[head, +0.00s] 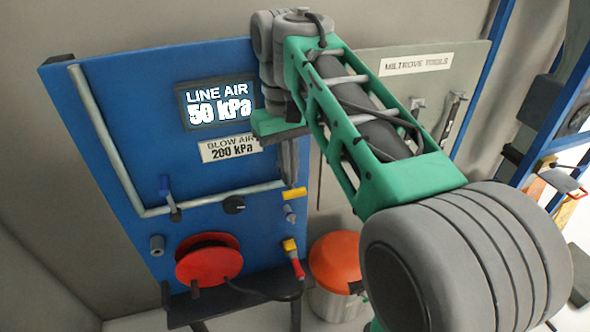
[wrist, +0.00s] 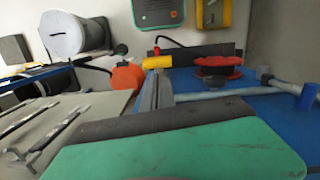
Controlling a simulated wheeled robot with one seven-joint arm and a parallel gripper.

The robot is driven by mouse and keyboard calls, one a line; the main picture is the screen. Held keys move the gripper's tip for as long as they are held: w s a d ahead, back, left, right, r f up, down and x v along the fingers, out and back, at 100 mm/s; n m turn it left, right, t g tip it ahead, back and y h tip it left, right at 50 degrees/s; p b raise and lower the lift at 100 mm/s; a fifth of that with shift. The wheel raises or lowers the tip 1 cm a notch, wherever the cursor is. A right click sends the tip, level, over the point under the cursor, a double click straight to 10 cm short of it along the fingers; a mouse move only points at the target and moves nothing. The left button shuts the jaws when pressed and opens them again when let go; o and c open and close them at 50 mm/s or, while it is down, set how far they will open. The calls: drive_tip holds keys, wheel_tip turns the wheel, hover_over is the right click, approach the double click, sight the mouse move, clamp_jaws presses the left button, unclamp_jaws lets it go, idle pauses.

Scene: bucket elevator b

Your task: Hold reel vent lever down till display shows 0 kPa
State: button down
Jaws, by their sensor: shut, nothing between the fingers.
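The display (head: 217,103) on the blue panel (head: 130,115) reads LINE AIR 50 kPa. A yellow lever (head: 294,194) sits at the pipe's right end, above a small blue fitting (head: 289,213). I cannot tell from any label that it is the reel vent lever. My gripper (head: 290,182) is shut and empty, pointing down just above the yellow lever. In the wrist view the grey fingers (wrist: 156,78) end close to the yellow lever (wrist: 157,62); whether they touch is unclear. The red hose reel (head: 208,259) is lower left of the gripper.
A plate (head: 231,147) reads BLOW AIR 200 kPa. A red-and-yellow fitting (head: 292,254) and an orange-lidded bin (head: 336,262) are below. A grey tool board (head: 425,95) is at right.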

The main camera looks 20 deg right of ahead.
drive_tip(key=shift+w+a+r+p, duration=0.1)
drive_tip(key=shift+w+r+p, duration=0.2)
drive_tip(key=shift+w, duration=0.3)
drive_tip(key=shift+w+a+r+p, duration=0.15)
drive_tip(key=shift+w+p, duration=0.15)
drive_tip(key=shift+w, duration=0.3)
drive_tip(key=shift+w+d+f, duration=0.1)
drive_tip(key=shift+f, duration=0.1)
wheel_tip(320, 180, up, 8)
drive_tip(key=shift+w+r+p, duration=0.2)
drive_tip(key=shift+r+p, duration=0.05)
drive_tip(key=shift+p, duration=0.05)
